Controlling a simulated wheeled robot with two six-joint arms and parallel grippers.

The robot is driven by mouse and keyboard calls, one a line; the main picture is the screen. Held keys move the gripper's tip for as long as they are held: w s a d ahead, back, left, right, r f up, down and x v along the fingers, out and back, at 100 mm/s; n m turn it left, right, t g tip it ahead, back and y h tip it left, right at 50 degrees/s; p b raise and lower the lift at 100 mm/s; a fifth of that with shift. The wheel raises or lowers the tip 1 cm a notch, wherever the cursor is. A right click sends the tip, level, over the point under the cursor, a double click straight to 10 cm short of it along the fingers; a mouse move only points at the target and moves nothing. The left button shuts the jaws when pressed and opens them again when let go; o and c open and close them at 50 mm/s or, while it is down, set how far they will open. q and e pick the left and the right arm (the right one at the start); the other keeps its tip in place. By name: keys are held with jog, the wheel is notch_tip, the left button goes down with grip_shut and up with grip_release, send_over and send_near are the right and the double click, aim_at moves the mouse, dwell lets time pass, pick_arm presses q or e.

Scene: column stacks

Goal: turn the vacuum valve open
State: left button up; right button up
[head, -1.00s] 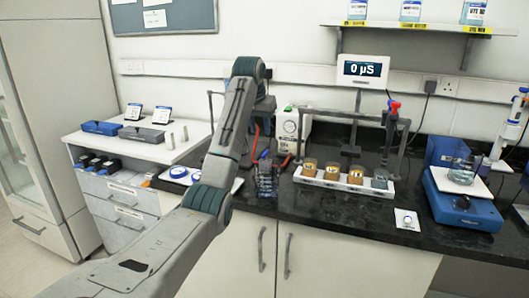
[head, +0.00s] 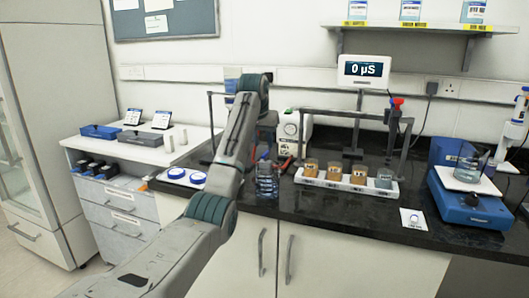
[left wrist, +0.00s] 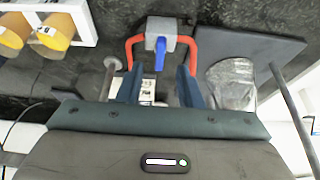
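The vacuum valve (left wrist: 162,42) shows in the left wrist view as a grey block with a blue lever (left wrist: 160,58) pointing toward my gripper. Red tubes (left wrist: 194,55) leave its two sides. My left gripper (left wrist: 159,78) is open, with its two dark fingers apart and nothing held between them. The lever lies in line with the gap, just beyond the fingertips; I cannot tell whether they touch it. In the head view my left arm hides the valve and most of the left gripper (head: 266,132). My right gripper is not in view.
A shiny grey cylinder (left wrist: 232,82) stands right of the gripper in the left wrist view, near a dark plate (left wrist: 250,45). A white rack (head: 347,184) of jars stands right of my arm. A blue instrument (head: 468,207) is farther right. The front counter is partly clear.

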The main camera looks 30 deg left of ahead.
aim_at(265, 152)
pick_arm(q)
jog(key=shift+x, duration=1.95)
grip_shut()
jog(key=shift+r, duration=0.1)
